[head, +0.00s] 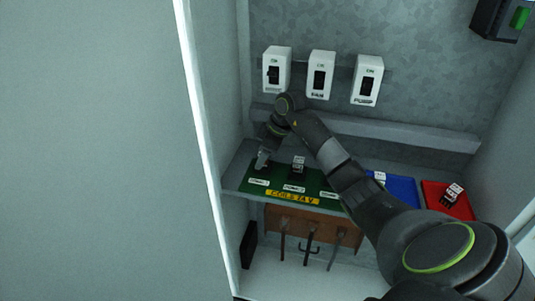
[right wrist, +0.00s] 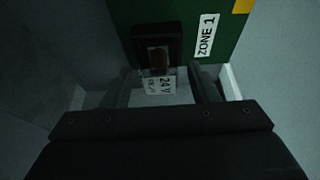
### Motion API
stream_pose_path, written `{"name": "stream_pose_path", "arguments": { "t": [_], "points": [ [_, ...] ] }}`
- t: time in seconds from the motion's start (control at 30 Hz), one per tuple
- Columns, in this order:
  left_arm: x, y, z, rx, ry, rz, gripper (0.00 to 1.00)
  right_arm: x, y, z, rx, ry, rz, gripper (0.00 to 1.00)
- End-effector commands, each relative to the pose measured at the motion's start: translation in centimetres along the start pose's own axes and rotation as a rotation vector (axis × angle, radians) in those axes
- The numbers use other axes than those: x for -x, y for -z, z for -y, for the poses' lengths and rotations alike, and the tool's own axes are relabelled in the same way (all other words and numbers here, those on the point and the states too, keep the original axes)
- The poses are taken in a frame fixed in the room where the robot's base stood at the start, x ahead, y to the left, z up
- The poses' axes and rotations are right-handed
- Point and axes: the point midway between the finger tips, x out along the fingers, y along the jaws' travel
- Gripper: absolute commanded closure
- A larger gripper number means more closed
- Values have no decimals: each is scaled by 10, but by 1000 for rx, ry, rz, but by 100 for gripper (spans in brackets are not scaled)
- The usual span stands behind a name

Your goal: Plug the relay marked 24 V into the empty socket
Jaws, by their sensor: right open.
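My right gripper (head: 262,163) reaches down to the left end of the green board, by the label ZONE 1 (right wrist: 206,36). In the right wrist view its fingers (right wrist: 160,88) are open, one on each side of a relay marked 24 V (right wrist: 162,86). This relay stands at the black ZONE 1 socket (right wrist: 140,34); whether it is fully seated I cannot tell. Another relay (head: 298,166) stands upright in the middle socket. The right socket is mostly hidden behind my right arm. The board carries a yellow strip reading COILS 24 V (head: 292,198). My left gripper is not in view.
A blue tray (head: 405,192) with a relay (head: 380,177) and a red tray (head: 432,190) with a relay (head: 453,193) lie right of the board. White switch units (head: 320,76) hang on the back wall. The cabinet's left wall is close to my right gripper.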

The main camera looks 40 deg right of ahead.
Motion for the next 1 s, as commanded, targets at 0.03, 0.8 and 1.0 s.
{"name": "stream_pose_path", "arguments": {
  "t": [0.03,0.8,1.0],
  "points": [
    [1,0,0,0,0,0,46,2,1,0,1,-1,-1,46],
    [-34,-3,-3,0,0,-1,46,68,-92,-1,-1,-3,4,46],
    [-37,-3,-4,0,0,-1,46,76,-107,0,0,-1,1,46]
  ]
}}
